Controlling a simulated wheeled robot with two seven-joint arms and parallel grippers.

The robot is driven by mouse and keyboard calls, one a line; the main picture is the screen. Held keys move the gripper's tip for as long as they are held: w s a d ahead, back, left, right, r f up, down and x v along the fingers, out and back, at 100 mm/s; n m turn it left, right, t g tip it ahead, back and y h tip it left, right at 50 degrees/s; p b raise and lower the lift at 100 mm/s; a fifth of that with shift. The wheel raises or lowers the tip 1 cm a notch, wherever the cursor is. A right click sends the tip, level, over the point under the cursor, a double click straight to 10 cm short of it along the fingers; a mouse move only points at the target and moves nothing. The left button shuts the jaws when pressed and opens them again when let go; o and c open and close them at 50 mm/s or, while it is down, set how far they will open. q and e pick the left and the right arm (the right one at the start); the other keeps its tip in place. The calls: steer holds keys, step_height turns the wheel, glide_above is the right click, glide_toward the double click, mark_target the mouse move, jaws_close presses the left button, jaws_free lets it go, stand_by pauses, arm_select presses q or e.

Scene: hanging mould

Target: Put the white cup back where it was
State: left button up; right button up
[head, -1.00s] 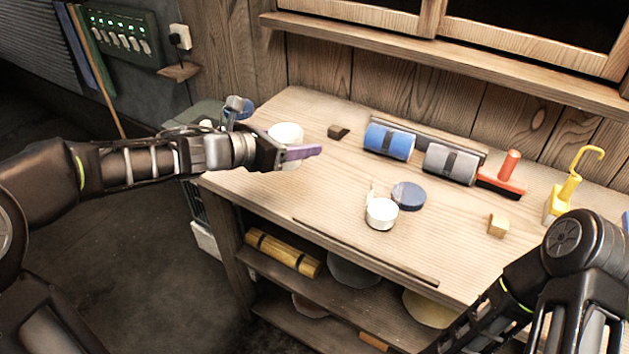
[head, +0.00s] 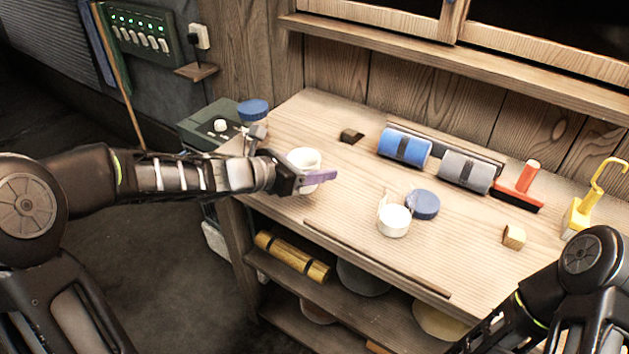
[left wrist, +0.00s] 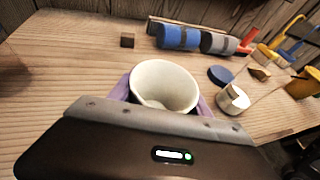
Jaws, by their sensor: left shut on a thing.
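My left gripper (head: 312,180), with purple fingers, is shut on the white cup (head: 303,158) near the left end of the wooden table. In the left wrist view the cup (left wrist: 164,86) stands roughly upright between the purple fingers, and its open mouth shows an empty-looking inside. I cannot tell whether its base touches the tabletop; the gripper hides its lower part. My right arm comes in at the lower right, but its gripper is out of view.
A white jar (head: 393,221) stands beside a blue lid (head: 422,204) mid-table. A small dark block (head: 351,136), a blue roll (head: 404,147), a grey roll (head: 466,171), a red-handled tool (head: 520,185) and a wooden block (head: 514,236) lie behind and right. Tabletop between cup and jar is clear.

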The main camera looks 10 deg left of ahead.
arm_select(q)
steer(key=shift+f, duration=1.85)
steer(key=shift+b, duration=0.35)
steer(key=shift+f, duration=0.15)
steer(key=o, duration=1.4)
steer(key=shift+o, duration=0.2)
steer(key=shift+r, duration=0.25)
steer(key=v, duration=1.2)
